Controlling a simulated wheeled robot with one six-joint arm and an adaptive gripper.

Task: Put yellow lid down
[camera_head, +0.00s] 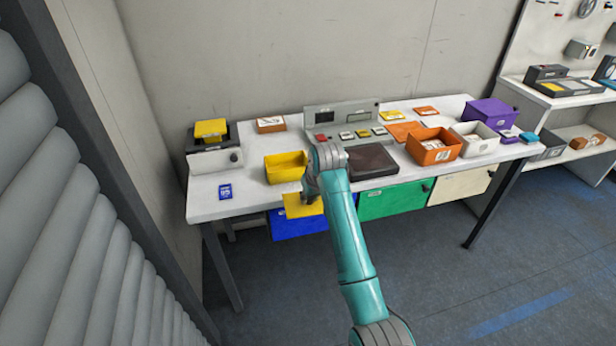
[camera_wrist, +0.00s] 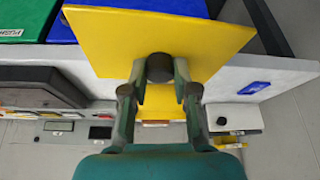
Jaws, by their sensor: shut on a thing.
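The yellow lid (camera_head: 303,206) is a flat square plate, held by my gripper (camera_head: 310,196) in front of the table's front edge. An open yellow box (camera_head: 286,168) stands on the white table (camera_head: 228,207) just behind the lid. In the wrist view the lid hides most of this box.
A blue card (camera_head: 225,191) lies at the table's left front, with bare tabletop around it. A dark pad (camera_head: 372,162) lies right of my arm. An orange box (camera_head: 434,146) and a white box (camera_head: 474,139) stand further right. Blue (camera_head: 285,226) and green (camera_head: 392,201) drawers hang below the tabletop.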

